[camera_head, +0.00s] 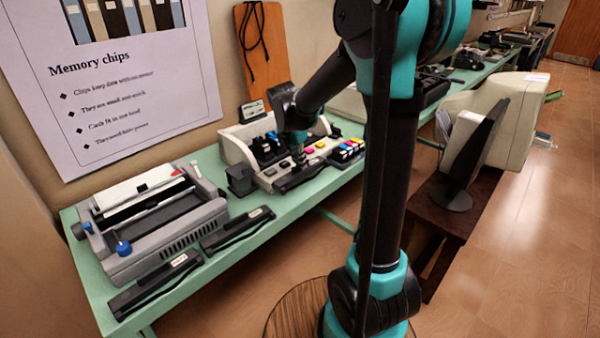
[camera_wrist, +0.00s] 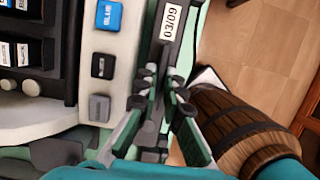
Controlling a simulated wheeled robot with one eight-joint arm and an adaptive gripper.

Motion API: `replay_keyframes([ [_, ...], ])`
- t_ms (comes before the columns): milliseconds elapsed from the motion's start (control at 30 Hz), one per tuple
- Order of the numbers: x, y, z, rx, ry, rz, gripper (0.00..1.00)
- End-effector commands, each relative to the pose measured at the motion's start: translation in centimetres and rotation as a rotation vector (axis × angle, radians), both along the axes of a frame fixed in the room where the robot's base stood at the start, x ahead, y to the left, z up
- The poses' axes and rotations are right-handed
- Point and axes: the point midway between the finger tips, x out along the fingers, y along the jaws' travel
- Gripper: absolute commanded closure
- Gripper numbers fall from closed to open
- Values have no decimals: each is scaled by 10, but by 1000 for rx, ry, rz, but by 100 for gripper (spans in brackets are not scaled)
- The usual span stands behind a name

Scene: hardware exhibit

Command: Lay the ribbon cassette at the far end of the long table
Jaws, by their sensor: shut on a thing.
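A long black ribbon cassette (camera_head: 302,177) with a white label lies along the front edge of the long green table (camera_head: 216,166), before a white ink-cartridge station. In the wrist view the ribbon cassette (camera_wrist: 172,42) has a label reading 03/09. My gripper (camera_wrist: 160,90) has a finger on each side of the cassette's narrow part and is shut on it. In the head view my gripper (camera_head: 298,160) comes down from above, and its fingertips are hard to make out. Two similar cassettes (camera_head: 156,284) (camera_head: 237,229) lie in front of the grey printer (camera_head: 150,222) at the left end.
The cartridge station (camera_head: 236,150) stands right behind the held cassette, with small coloured cartridges (camera_head: 346,151) to its right. A monitor (camera_head: 475,150) sits on a dark low bench. A wooden barrel (camera_wrist: 235,125) stands beside the table. More equipment (camera_head: 470,58) stands farther along at the back right.

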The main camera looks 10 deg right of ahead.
Motion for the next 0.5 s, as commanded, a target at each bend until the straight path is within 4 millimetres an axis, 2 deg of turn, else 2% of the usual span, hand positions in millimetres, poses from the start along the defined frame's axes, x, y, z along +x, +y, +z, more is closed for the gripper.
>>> replay_keyframes([
  [133,0,0,-10,0,0,0,100],
  [333,0,0,-36,0,0,0,100],
  [500,0,0,-43,0,0,0,100],
])
